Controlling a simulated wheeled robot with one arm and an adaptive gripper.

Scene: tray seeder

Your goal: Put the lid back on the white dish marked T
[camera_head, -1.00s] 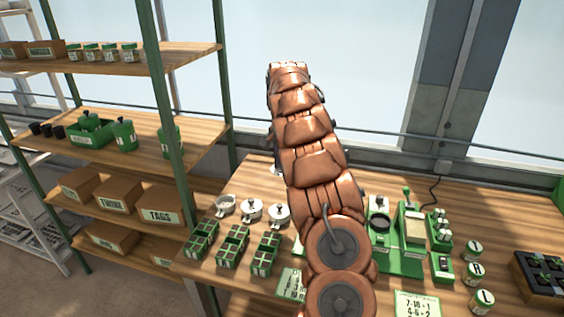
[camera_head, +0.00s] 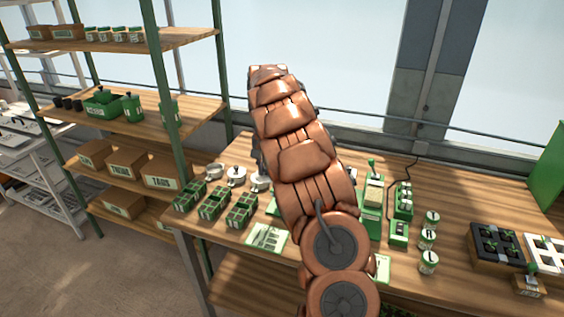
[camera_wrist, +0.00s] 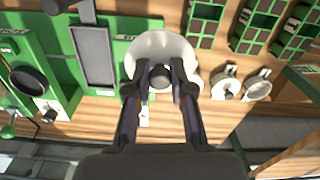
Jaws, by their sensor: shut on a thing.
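My gripper (camera_wrist: 160,80) is shut on the dark knob of a round white lid (camera_wrist: 160,46) in the wrist view. The lid looks much larger than the dishes, so it is close to the camera and above the table. I cannot read a T on any dish. My arm hides the gripper in the head view.
Green seedling trays (camera_head: 213,204) stand in front of the dishes. Green seeder equipment (camera_wrist: 97,55) lies left of the lid in the wrist view. Labelled jars (camera_head: 428,240) and a black cell tray (camera_head: 495,243) stand on the table's right. A shelf rack (camera_head: 160,90) rises at left.

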